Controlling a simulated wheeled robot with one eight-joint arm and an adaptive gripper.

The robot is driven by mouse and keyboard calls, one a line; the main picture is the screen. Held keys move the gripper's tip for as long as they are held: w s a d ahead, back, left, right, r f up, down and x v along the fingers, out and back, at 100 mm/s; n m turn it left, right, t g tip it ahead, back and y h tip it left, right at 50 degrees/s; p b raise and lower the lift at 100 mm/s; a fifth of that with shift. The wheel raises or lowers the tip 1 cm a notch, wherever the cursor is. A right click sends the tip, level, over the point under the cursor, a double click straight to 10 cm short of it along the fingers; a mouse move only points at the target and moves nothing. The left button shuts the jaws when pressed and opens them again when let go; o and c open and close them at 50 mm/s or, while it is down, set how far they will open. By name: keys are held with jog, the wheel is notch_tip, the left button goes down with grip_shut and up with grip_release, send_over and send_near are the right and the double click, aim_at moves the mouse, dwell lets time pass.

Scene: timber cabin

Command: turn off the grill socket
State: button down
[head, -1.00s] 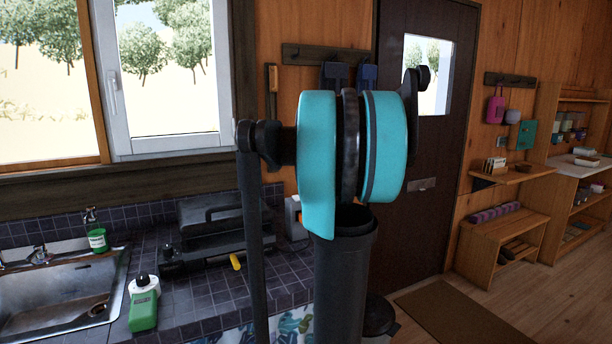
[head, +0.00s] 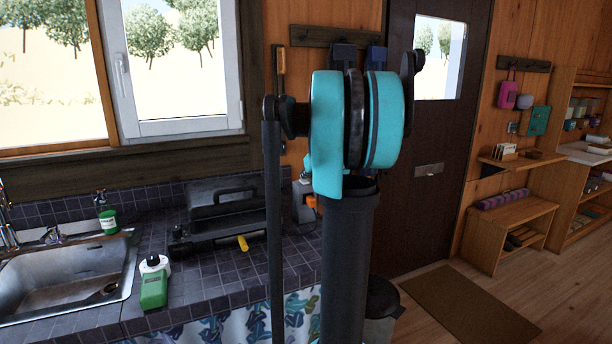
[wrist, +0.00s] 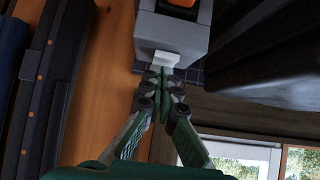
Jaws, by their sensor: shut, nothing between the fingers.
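The grill socket is a light grey box (wrist: 172,32) at the top of the wrist view, with an orange switch (wrist: 182,3) on it and a small pale tab (wrist: 167,59) at its lower edge. In the head view the grey box (head: 301,197) is partly hidden behind my arm, with orange (head: 311,201) beside it. My gripper (wrist: 163,78) is shut and empty, its fingertips right at the pale tab and below the orange switch in the picture. I cannot tell whether they touch. The gripper is hidden in the head view. The black grill (head: 228,212) stands on the tiled counter left of the socket.
A sink (head: 70,275) and a green bottle (head: 153,288) are left of the grill. A yellow handle (head: 243,243) sticks out at the grill's front. In the wrist view a large dark body (wrist: 265,50) is close on the right. A door (head: 425,160) is behind my arm.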

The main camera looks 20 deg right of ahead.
dwell(0.3)
jog(key=shift+w+r, duration=0.2)
jog(key=shift+w, duration=0.6)
jog(key=shift+r, duration=0.1)
jog(key=shift+w+r, duration=0.1)
jog(key=shift+r, duration=0.15)
jog(key=r, duration=0.2)
jog(key=shift+w+a+r, duration=0.15)
jog(key=shift+w+r, duration=0.05)
jog(key=shift+r, duration=0.15)
jog(key=s+r, duration=0.6)
jog(key=r, duration=0.2)
jog(key=shift+s+d+r, duration=0.15)
jog(key=shift+d+r, duration=0.05)
jog(key=shift+r, duration=0.05)
